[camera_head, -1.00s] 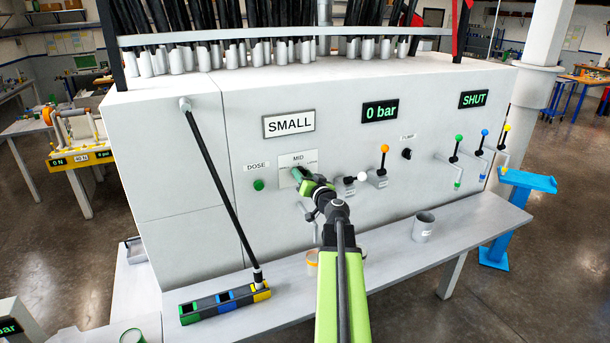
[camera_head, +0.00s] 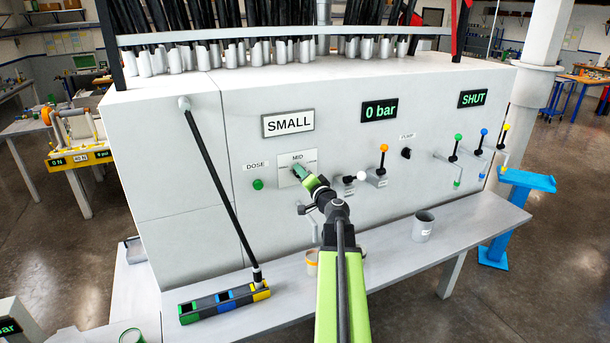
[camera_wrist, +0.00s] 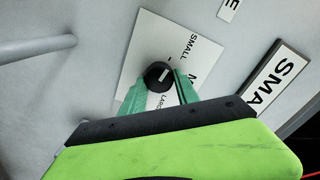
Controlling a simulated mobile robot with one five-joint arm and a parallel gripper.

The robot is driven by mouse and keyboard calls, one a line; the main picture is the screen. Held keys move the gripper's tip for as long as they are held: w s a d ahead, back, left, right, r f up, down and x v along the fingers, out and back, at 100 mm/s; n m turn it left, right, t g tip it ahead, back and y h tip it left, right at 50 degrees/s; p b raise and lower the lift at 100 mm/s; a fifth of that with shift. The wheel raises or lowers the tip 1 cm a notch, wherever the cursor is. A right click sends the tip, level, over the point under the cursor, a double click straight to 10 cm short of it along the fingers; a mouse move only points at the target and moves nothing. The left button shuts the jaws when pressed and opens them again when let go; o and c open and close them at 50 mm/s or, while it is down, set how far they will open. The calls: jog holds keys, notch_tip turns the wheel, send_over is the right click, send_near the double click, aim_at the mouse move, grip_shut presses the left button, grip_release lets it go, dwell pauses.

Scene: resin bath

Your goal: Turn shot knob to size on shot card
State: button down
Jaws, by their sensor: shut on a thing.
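The shot card (camera_head: 288,123) on the machine front reads "SMALL"; part of it also shows in the wrist view (camera_wrist: 272,84). The shot knob (camera_wrist: 157,76) is a dark round knob with a white mark, on a white dial plate (camera_wrist: 140,55) lettered "SMALL", "M..." and "LARGE". Which letters the white mark lines up with is hard to tell. My gripper (camera_head: 299,171) is at the dial plate, its green fingers (camera_wrist: 157,88) on either side of the knob and shut on it. In the head view the fingers hide the knob.
A green dose button (camera_head: 258,185) sits left of the dial. White-tipped (camera_head: 362,176) and orange-tipped (camera_head: 383,149) levers stand close on the right. A grey cup (camera_head: 423,227) and a colored block tray (camera_head: 224,302) stand on the bench. Displays read "0 bar" and "SHUT".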

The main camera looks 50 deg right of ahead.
jog(key=shift+s, duration=0.1)
dwell(0.3)
jog(key=c, duration=0.9)
grip_release()
